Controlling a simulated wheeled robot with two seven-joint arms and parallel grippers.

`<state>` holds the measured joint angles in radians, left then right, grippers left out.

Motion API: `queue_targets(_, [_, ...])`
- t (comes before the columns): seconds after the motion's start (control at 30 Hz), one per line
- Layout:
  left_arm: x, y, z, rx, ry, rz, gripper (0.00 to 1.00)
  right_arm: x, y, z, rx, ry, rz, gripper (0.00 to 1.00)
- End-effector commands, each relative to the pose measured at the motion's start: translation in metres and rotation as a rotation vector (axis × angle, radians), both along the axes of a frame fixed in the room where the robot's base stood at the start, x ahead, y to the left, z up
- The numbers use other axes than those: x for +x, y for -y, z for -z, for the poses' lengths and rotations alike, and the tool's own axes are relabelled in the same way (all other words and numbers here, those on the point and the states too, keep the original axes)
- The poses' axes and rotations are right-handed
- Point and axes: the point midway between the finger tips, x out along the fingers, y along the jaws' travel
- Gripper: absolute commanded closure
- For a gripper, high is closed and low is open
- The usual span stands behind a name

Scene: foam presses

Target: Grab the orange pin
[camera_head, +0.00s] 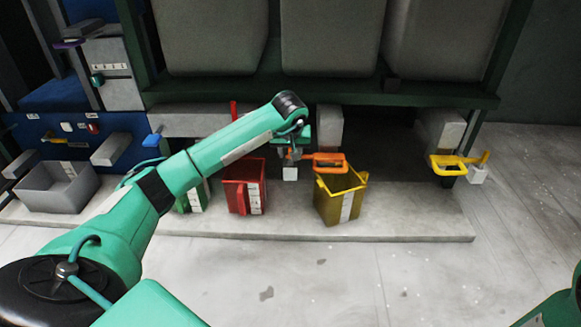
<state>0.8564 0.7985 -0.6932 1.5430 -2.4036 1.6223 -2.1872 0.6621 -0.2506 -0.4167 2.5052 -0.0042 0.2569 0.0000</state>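The orange pin (329,158), with a loop-shaped handle, is near the middle of the head view, above the yellow bin. My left arm reaches in from the lower left. Its gripper (292,154) is at the left end of the orange pin, very close to it or touching it. The wrist and the small size hide the fingers, so I cannot tell whether they are open or shut on the pin. A small pale block (290,174) shows just below the gripper. Only a bit of my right arm shows at the lower right corner; its gripper is out of view.
A yellow bin (341,203), a red bin (243,190) and a partly hidden green bin (197,196) stand on a low grey ledge (400,222). A yellow pin (452,162) is at the right. A grey bin (54,189) is at the left. Open floor lies in front.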

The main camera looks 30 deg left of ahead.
Motion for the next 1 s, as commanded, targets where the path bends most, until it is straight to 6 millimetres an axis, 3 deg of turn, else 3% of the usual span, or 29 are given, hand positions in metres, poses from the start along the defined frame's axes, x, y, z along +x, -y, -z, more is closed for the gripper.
queue_targets(0.23, [0.0, 0.0, 0.0, 0.001, 0.001, 0.0, 0.63, -0.002, -0.003, -0.003, -0.006, 0.007, -0.006, 0.64])
queue_targets(0.43, [0.0, 0.0, 0.0, 0.001, 0.001, 0.0, 1.0, -0.001, -0.003, -0.001, -0.006, 0.004, -0.004, 0.64])
queue_targets(0.77, [0.0, -0.001, -0.001, 0.001, 0.001, 0.0, 1.0, 0.0, -0.002, -0.002, -0.005, 0.002, 0.0, 0.64])
queue_targets(1.0, [0.001, -0.001, -0.018, 0.001, 0.002, 0.001, 1.0, 0.002, 0.0, -0.011, 0.0, -0.002, 0.006, 0.64])
